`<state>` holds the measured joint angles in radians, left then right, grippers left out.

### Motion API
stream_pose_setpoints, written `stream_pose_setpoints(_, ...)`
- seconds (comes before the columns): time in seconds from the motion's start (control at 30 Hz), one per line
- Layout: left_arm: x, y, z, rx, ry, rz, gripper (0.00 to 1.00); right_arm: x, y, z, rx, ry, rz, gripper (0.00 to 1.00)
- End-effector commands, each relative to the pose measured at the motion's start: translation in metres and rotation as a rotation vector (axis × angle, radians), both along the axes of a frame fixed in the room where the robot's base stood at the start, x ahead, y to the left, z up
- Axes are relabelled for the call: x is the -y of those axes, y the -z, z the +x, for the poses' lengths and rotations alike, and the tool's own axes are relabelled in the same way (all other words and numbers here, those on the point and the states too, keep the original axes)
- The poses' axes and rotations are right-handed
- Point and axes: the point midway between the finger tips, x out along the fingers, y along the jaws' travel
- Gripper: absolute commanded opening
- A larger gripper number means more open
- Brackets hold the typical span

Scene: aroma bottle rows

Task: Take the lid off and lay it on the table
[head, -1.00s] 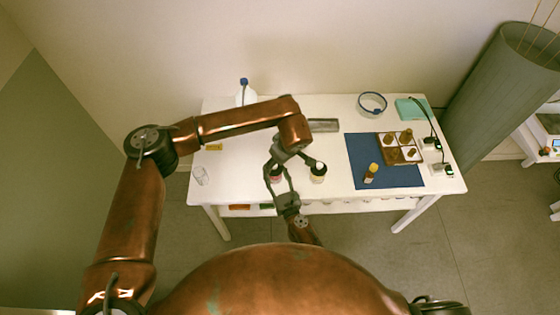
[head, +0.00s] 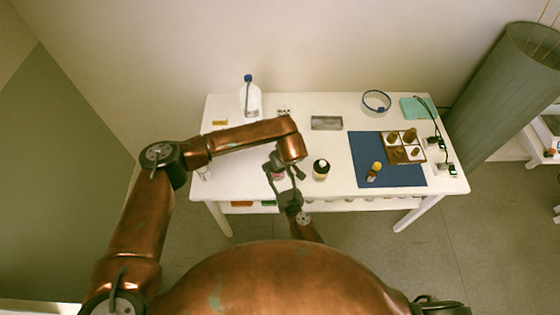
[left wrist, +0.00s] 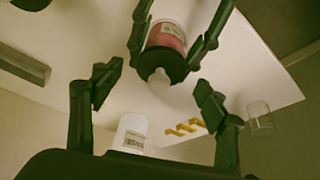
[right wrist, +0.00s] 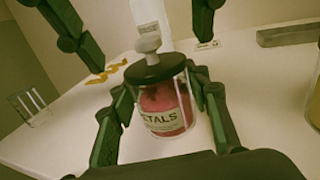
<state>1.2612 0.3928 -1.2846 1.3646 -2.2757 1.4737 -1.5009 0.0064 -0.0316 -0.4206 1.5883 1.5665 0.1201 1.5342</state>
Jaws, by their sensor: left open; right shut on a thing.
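A clear jar of pink petals (right wrist: 165,110) with a "PETALS" label stands upright in the right wrist view. Its black lid (right wrist: 155,68) with a pale round knob (right wrist: 148,44) sits on top. My right gripper (right wrist: 160,98) is shut on the jar, a finger on each side; it also shows in the head view (head: 282,180). My left gripper (left wrist: 158,84) is open and empty. In the left wrist view the knob (left wrist: 160,80) points towards the gap between its fingers, and neither finger visibly touches it. In the head view the jar is mostly hidden by the grippers.
A cream jar with a dark top (head: 321,169) stands just right on the white table (head: 235,175). A blue mat (head: 365,150) holds a small bottle (head: 374,171) and a divided tray (head: 404,146). A blue-capped bottle (head: 250,100) stands behind.

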Motion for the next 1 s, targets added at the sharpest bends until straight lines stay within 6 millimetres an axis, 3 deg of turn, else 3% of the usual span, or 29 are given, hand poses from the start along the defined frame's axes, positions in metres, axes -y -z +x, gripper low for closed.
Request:
stream_pose_setpoints(0.43,-0.0023,0.0103,0.0045,0.001,0.000,0.001,0.68,-0.0001,0.0002,0.0000,0.000,0.000,0.000,0.00)
stream_pose_setpoints(1.0,-0.0023,0.0101,0.0044,0.001,0.000,0.001,0.29,-0.0002,0.0002,-0.0001,0.000,0.000,0.000,0.00)
